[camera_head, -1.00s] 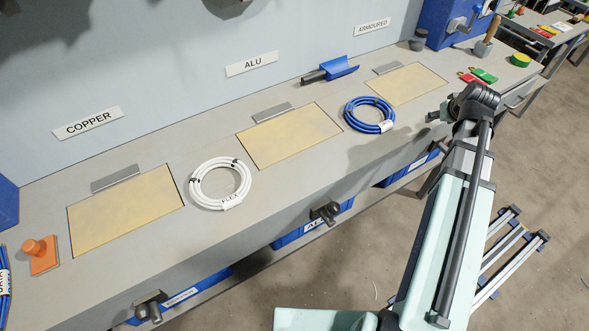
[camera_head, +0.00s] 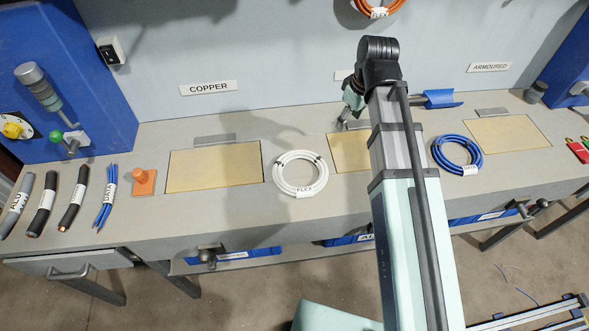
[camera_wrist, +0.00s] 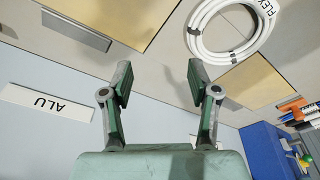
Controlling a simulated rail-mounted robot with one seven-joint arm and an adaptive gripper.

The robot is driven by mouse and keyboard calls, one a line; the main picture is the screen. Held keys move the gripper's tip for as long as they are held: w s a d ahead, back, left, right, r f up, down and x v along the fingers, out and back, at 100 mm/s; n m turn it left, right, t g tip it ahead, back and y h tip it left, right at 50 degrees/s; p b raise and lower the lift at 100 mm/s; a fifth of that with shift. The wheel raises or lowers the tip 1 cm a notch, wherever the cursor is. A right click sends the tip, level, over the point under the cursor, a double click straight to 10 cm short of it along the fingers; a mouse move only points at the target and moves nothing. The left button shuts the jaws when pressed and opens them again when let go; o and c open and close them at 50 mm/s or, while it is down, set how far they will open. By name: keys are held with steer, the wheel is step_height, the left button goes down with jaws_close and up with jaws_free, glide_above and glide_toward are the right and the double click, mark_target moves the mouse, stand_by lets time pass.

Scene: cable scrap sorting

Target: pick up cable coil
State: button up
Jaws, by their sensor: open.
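A white cable coil labelled FLEX (camera_head: 278,177) lies flat on the bench between two yellow panels. A blue coil labelled DATA (camera_head: 437,153) lies further right, beyond my arm. My gripper (camera_head: 350,108) is above the back of the bench, near the middle panel, and partly hidden by my arm. In the wrist view my gripper (camera_wrist: 160,83) is open, with nothing between its fingers. The white coil shows at the upper right there (camera_wrist: 194,38), apart from the fingers. An orange coil (camera_head: 363,12) hangs on the wall at the top edge.
The left yellow panel (camera_head: 215,168) and the right one (camera_head: 507,134) are bare. Cable pieces (camera_head: 75,195) and an orange handled block (camera_head: 143,182) lie at the left. A blue scoop (camera_head: 442,98) lies behind my arm. A blue machine (camera_head: 70,60) stands at the far left.

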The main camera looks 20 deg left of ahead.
steer(key=s+a+r+n, duration=0.2)
steer(key=s+a, duration=0.2)
steer(key=a, duration=0.2)
steer(key=p, duration=0.3)
glide_above(315, 155)
steer(key=shift+g, duration=0.4)
steer(key=f, duration=1.2)
steer(key=shift+s+d+f, duration=0.1)
steer(key=shift+s+d, duration=0.2)
steer(key=shift+s, duration=0.05)
steer(key=shift+w+a+f+p, duration=0.15)
steer(key=shift+f+p, duration=0.1)
steer(key=shift+f, duration=0.6)
steer(key=shift+w+a+f+p, duration=0.1)
steer(key=shift+f+p, duration=0.2)
steer(key=shift+f, duration=0.6)
steer(key=shift+w+a+f+p, duration=0.15)
steer(key=shift+f+p, duration=0.1)
steer(key=shift+f, duration=0.6)
steer(key=shift+s, duration=0.1)
jaws_close()
